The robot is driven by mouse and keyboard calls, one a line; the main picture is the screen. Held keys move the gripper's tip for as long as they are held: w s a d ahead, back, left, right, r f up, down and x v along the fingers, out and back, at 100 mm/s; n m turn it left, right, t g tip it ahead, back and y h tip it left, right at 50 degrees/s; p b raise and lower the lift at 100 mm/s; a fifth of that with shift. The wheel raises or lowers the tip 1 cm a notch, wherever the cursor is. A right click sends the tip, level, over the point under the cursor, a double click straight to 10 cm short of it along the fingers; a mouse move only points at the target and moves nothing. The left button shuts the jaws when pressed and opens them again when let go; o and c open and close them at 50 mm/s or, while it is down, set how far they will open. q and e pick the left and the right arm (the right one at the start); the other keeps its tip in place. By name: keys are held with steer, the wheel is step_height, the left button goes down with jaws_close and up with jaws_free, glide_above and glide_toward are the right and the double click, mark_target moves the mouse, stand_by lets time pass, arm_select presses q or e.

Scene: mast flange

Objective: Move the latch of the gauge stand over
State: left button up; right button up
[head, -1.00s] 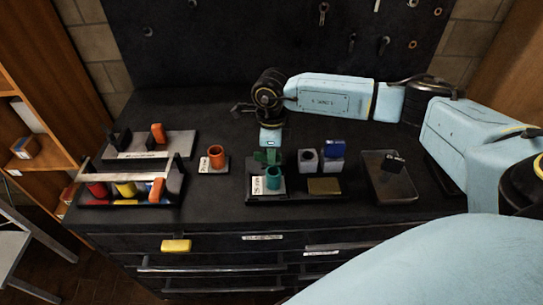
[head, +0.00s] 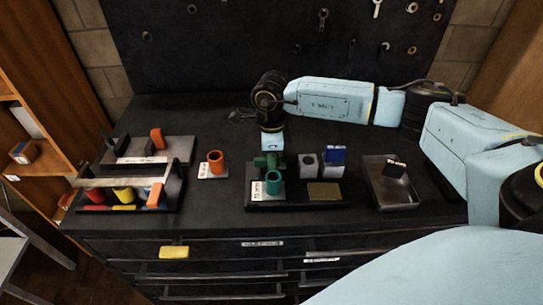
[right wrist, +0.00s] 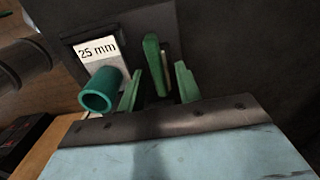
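The gauge stand is a dark base (head: 292,205) with a white label and a teal ring or tube (head: 273,182) at its front left. In the right wrist view the label reads "25 mm" and the teal tube (right wrist: 100,90) lies beside it. My right gripper (head: 268,162) points down just behind the tube. In the right wrist view its two green fingers (right wrist: 158,88) stand apart. An upright green piece (right wrist: 153,62), seemingly the latch, shows between and beyond them, with gaps on both sides. Contact cannot be told. My left gripper is not in view.
A grey block (head: 308,166) and a blue block (head: 335,155) stand right of the gripper. A metal tray (head: 390,190) holds a dark item farther right. An orange cup (head: 216,163) and a rack (head: 170,198) of coloured parts are left. The worktop behind is mostly clear.

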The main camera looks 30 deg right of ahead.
step_height(320, 180, up, 13)
steer(key=shift+r, duration=0.2)
stand_by(0.6)
stand_by(0.4)
